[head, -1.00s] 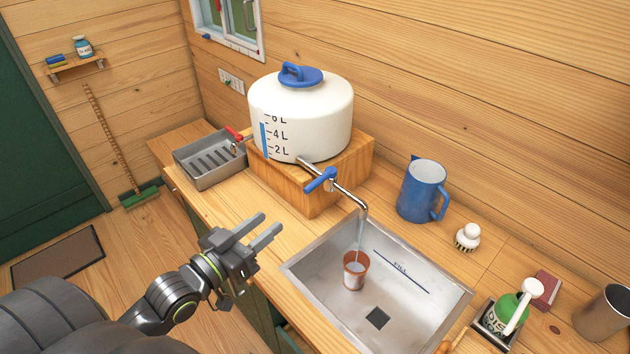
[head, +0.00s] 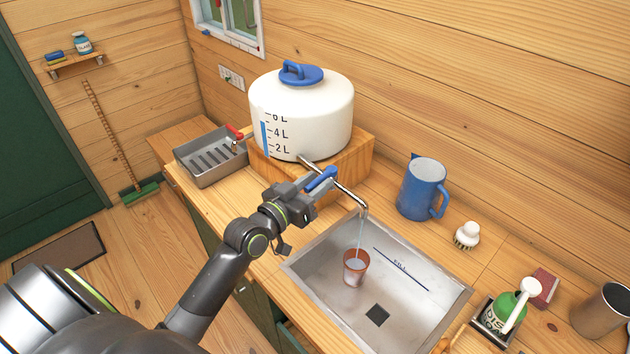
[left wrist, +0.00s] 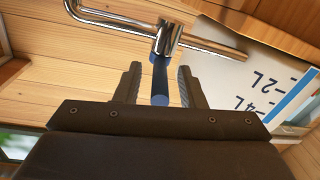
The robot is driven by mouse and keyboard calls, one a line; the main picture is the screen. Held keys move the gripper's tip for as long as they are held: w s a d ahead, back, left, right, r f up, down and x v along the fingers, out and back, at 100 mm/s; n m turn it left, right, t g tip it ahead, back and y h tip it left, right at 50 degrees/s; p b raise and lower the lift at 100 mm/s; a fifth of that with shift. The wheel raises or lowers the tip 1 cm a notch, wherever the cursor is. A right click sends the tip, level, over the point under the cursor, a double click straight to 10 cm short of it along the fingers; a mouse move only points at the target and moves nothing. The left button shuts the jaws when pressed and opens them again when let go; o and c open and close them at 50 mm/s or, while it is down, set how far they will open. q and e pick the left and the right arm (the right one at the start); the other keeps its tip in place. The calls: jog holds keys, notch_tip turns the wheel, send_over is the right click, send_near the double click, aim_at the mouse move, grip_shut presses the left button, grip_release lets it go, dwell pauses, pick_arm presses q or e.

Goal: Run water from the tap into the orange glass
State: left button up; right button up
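The orange glass (head: 356,267) stands upright in the steel sink (head: 415,285), under the spout of the tap (head: 345,191). A thin stream of water (head: 361,235) runs from the spout into it; the exact level inside is hard to tell. The tap's blue lever (head: 322,178) is partly hidden by my left gripper (head: 312,190). In the left wrist view the lever (left wrist: 160,82) lies between the two fingers of my left gripper (left wrist: 158,80), with a gap on each side. My right gripper is not in view.
The white water tank (head: 305,115) stands on a wooden block behind the tap. A blue jug (head: 423,190), brush (head: 467,237) and green soap bottle (head: 503,308) stand around the sink.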

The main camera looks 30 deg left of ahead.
pick_arm(q)
jog(key=shift+w, duration=0.1)
jog(key=shift+c, duration=0.5)
grip_shut()
jog(key=b, duration=0.1)
jog(key=h+b, duration=0.1)
jog(key=b, duration=0.1)
jog(key=shift+w+a+f+m, duration=0.1)
jog(key=shift+a+f+m, duration=0.15)
jog(key=shift+m, duration=0.15)
jog(key=shift+a+r+m+g+h+b, duration=0.1)
jog(key=shift+r+m+g+h+b, duration=0.15)
jog(key=shift+h+b, duration=0.5)
